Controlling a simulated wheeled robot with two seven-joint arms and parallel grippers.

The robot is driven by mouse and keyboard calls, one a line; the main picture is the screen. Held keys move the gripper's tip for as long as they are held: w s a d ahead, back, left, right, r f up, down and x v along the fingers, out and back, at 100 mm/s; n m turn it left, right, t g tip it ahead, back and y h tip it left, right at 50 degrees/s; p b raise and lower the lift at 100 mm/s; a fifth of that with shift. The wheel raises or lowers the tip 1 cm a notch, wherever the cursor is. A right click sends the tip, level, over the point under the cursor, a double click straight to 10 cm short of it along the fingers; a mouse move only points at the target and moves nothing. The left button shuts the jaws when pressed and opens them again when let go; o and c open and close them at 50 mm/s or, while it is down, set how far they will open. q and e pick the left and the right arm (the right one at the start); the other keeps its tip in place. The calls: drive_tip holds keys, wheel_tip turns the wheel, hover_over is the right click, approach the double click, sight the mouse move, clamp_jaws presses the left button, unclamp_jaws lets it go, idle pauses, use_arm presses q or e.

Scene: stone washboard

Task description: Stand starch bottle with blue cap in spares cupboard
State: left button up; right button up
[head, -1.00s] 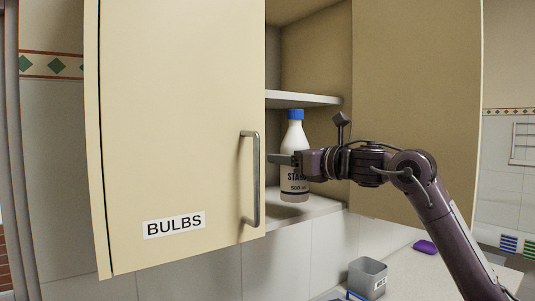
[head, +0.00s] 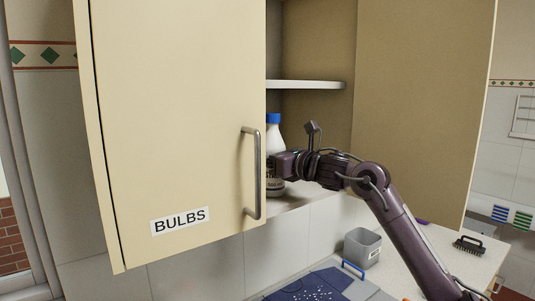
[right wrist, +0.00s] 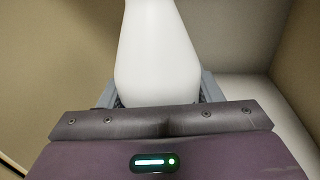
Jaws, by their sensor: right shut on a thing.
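The white starch bottle (head: 275,138) with its blue cap (head: 273,118) is upright inside the open cupboard, below the middle shelf (head: 310,85) and over the cupboard floor (head: 285,206). Its left side is hidden behind the door marked BULBS. My right gripper (head: 273,166) reaches in from the right and is shut on the bottle's body. In the right wrist view the bottle (right wrist: 160,62) stands between the two fingers (right wrist: 160,93). I cannot tell whether its base touches the cupboard floor. My left gripper is not in view. No spares label shows.
The BULBS door (head: 180,110) with its upright handle (head: 253,173) closes the left part. The right door (head: 425,100) stands open. Below are a grey bin (head: 362,248), a black brush (head: 468,245) and a blue-handled item (head: 353,268) on the counter.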

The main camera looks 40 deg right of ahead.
drive_tip(key=shift+s+r, duration=0.1)
drive_tip(key=shift+r, duration=0.05)
drive_tip(key=o, duration=0.8)
drive_tip(key=shift+f, duration=0.2)
drive_tip(key=shift+c, duration=0.2)
drive_tip(key=o, duration=0.4)
